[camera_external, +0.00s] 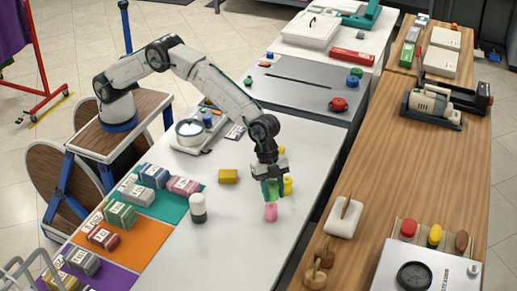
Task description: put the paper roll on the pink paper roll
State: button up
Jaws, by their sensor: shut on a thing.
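My gripper (271,187) points down over the right part of the white table. It is shut on a green paper roll (270,190), which is partly hidden by the fingers. The pink paper roll (270,212) stands upright on the table just below the gripper. The green roll is right above the pink one in the picture; I cannot tell whether they touch. A yellow roll-like thing (288,185) shows just right of the fingers, partly hidden.
A yellow block (228,176) and a black-and-white cylinder (198,208) stand left of the gripper. Boxes on coloured mats (145,242) fill the table's left side. A scale (190,133) stands behind. A wooden counter (385,170) lies right, across a gap.

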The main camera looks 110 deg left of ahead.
aim_at(272, 199)
jog(key=shift+s+f, duration=0.1)
jog(key=shift+f, duration=1.6)
jog(key=shift+f, duration=0.2)
jog(key=o, duration=1.1)
jog(key=shift+c, duration=0.2)
jog(key=shift+r, duration=0.15)
